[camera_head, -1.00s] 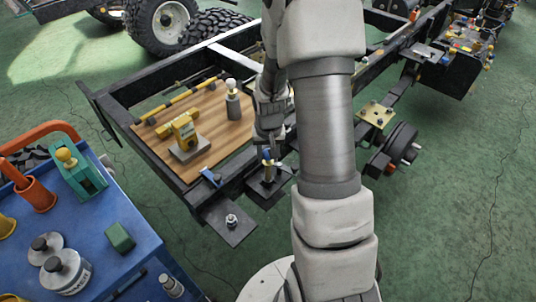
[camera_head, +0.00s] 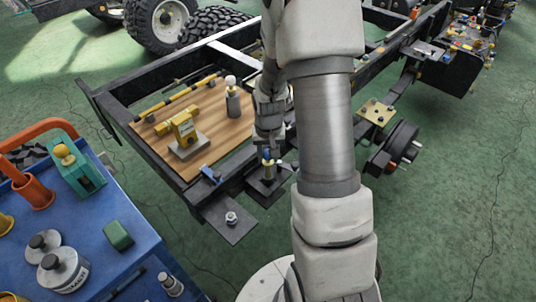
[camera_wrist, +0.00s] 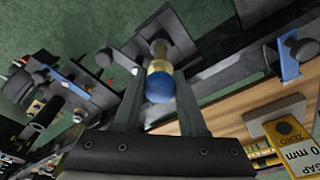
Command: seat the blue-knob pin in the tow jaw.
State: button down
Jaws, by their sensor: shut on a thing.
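The blue-knob pin (camera_wrist: 160,87) has a round blue knob above a brass collar. My gripper (camera_wrist: 160,95) is shut on it, with one finger on each side of the knob. In the head view the pin (camera_head: 268,168) stands about upright below my gripper (camera_head: 268,154), at the near end of the frame. The tow jaw (camera_wrist: 180,38) is a black bracket under the pin, and its dark plate (camera_head: 262,192) shows in the head view. The pin's lower end is over or in the jaw; how deep it sits I cannot tell.
A wooden board (camera_head: 218,140) on the chassis carries a yellow device (camera_head: 184,133) and a grey cylinder (camera_head: 233,103). A blue-handled part (camera_head: 211,174) and a bolted plate (camera_head: 231,219) are left of the jaw. A blue trolley (camera_head: 125,219) stands at left.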

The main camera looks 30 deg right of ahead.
aim_at(268, 163)
jog(key=shift+f+b, duration=2.25)
jog(key=shift+f, duration=0.6)
dwell(0.5)
jog(key=shift+c, duration=1.9)
grip_release()
jog(key=shift+r, duration=0.15)
jog(key=shift+r+p, duration=1.1)
jog(key=shift+r, duration=0.25)
jog(key=shift+r+p, duration=1.8)
jog(key=shift+r, duration=0.7)
